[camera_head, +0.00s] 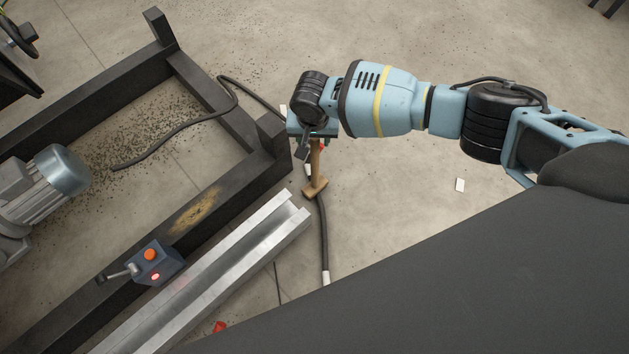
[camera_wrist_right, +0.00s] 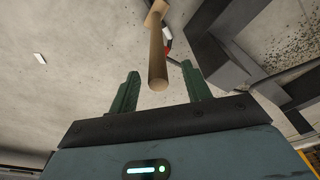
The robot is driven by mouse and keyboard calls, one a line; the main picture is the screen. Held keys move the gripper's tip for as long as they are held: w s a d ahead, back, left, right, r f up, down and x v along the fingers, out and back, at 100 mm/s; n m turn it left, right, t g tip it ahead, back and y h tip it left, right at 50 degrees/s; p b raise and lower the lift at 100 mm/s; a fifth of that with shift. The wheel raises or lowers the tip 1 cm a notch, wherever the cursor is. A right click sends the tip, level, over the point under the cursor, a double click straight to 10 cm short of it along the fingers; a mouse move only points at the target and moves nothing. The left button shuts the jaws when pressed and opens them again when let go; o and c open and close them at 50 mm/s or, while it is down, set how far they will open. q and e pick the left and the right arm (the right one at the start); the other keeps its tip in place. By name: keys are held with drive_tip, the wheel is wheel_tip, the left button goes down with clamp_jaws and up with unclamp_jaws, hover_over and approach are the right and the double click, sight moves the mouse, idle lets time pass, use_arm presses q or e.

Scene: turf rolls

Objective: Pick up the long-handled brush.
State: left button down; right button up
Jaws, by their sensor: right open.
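The long-handled brush (camera_head: 315,178) has a pale wooden handle and a wider wooden head. In the head view its upper end is hidden behind my right gripper (camera_head: 312,138), and its head shows below, beside the dark frame's corner. In the right wrist view the brush handle (camera_wrist_right: 157,50) points toward the camera, its near end in the gap between the two green fingers of my right gripper (camera_wrist_right: 160,82). The fingers are open, with space on both sides of the handle. I cannot tell whether the handle end is fully between them. My left gripper is not in view.
A dark beam frame (camera_head: 230,180) stands left of the brush, with a metal channel (camera_head: 245,240) alongside. A switch box (camera_head: 153,262) and a grey motor (camera_head: 50,185) are further left. A black cable (camera_head: 323,235) runs by the brush head. Concrete floor is open above and right.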

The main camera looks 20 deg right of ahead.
sight(315, 145)
drive_tip(key=f+b, duration=0.2)
drive_tip(key=f, duration=0.1)
drive_tip(key=f+b, duration=0.1)
drive_tip(key=shift+w+d+f, duration=0.2)
drive_tip(key=shift+w+d, duration=0.15)
drive_tip(key=shift+d, duration=0.05)
drive_tip(key=shift+f, duration=0.35)
drive_tip(key=shift+c, duration=0.2)
drive_tip(key=shift+w+r, duration=0.1)
clamp_jaws()
